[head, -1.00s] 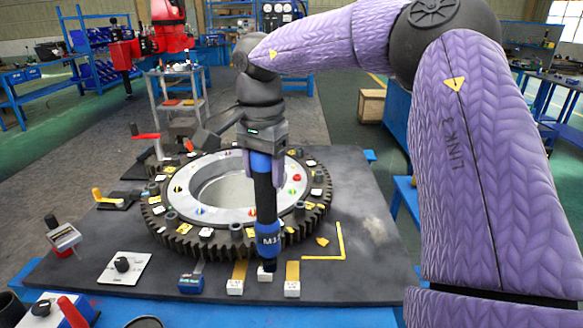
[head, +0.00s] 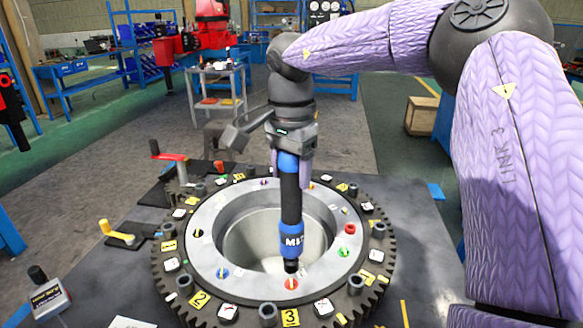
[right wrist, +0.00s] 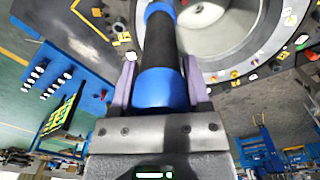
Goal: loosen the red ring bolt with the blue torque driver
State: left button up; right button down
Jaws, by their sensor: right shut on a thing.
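The blue torque driver (head: 289,205), black with blue bands, hangs nearly upright in my right gripper (head: 292,165). In the right wrist view the purple fingers close on both sides of the driver (right wrist: 160,90). Its tip is over the near part of the pale ring (head: 240,285), just above a reddish bolt (head: 291,284) with a marking on it; I cannot tell whether they touch. Another bolt with a plain red head (head: 349,229) is on the ring's right side. My left gripper is out of view.
A dark toothed gear (head: 165,275) surrounds the ring, with numbered yellow plates, white tags and several dark posts. A yellow-handled lever (head: 117,232) and a red-handled lever (head: 170,157) stand to the left. A small trolley (head: 217,90) is behind.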

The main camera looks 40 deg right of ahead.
jog(key=shift+s+a+r, duration=0.1)
dwell(0.3)
jog(key=shift+f+b, duration=0.95)
jog(key=shift+f, duration=0.55)
jog(key=shift+r, duration=0.1)
